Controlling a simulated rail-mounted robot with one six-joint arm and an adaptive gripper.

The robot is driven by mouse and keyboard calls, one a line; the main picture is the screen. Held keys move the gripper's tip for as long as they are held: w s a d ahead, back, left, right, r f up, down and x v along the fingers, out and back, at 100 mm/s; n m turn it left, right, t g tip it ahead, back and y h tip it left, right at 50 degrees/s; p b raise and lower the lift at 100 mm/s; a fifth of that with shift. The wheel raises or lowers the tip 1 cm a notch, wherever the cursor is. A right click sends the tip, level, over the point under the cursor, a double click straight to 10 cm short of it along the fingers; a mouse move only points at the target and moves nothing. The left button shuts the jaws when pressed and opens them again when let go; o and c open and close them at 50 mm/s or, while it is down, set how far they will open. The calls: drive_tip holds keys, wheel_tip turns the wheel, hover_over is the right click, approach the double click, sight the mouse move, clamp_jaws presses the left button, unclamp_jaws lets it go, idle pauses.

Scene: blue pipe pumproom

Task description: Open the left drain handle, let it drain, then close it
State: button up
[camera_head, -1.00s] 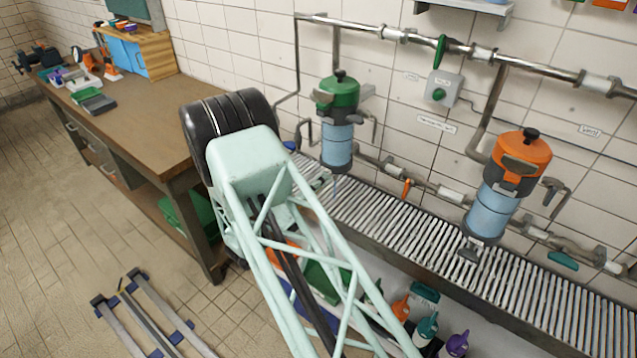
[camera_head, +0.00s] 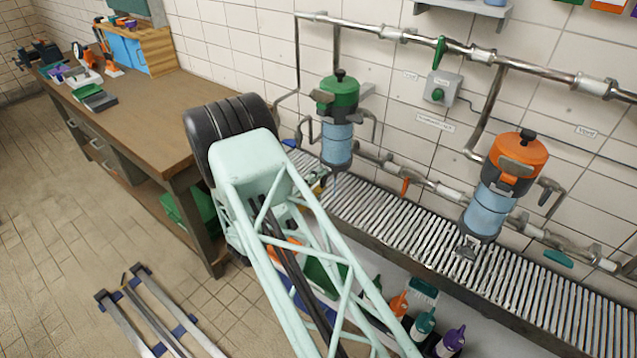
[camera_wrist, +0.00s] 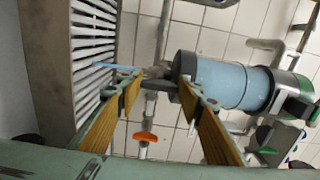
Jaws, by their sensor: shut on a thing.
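The left filter, with a green lid (camera_head: 338,95) and a blue clear body (camera_head: 337,147), hangs on the wall pipes. In the wrist view its blue body (camera_wrist: 235,84) lies sideways. The drain handle (camera_wrist: 158,85) is a dark lever at its bottom outlet. My gripper (camera_wrist: 160,88) has its two yellow-padded fingers on either side of this handle, shut on it. A thin light-blue streak (camera_wrist: 112,67), looking like water, runs from the outlet to the slatted grate. In the head view my arm hides most of the gripper, and the handle cannot be made out.
A metal grate (camera_head: 400,228) runs below the filters. A second filter with an orange lid (camera_head: 518,152) hangs to the right. A small orange handle (camera_wrist: 146,137) sits on the lower pipe near my fingers. The workbench (camera_head: 140,120) stands at the left.

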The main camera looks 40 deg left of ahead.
idle(0.3)
drive_tip(key=o, duration=0.9)
drive_tip(key=shift+s, duration=0.1)
drive_tip(key=shift+s+d, duration=0.15)
drive_tip(key=shift+s, duration=5.8)
